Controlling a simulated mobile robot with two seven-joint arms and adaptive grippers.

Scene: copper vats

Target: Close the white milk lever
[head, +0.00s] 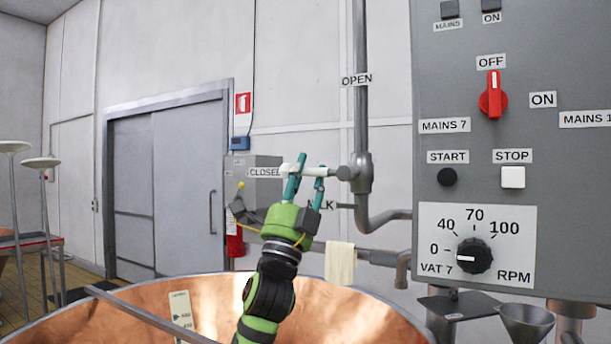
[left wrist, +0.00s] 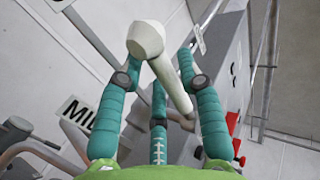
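The white milk lever (head: 308,172) lies level in the head view. It points left from its grey valve on the pipe, its free end beside the CLOSED label (head: 265,173). My left gripper (head: 308,166), green with teal fingers, is raised at the lever from below, its fingers spread apart. In the left wrist view the lever (left wrist: 150,45) passes between the spread fingers, its thick end nearest the camera. The fingers do not look closed on it; whether any finger touches it, I cannot tell. The MILK label is partly hidden behind the gripper. My right gripper is not in view.
The grey pipe (head: 361,110) rises beside the OPEN label (head: 356,80). A grey control panel (head: 570,190) with a red switch and a dial stands at the right. A copper vat (head: 345,310) lies below my left arm. A pale cloth (head: 340,262) hangs behind.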

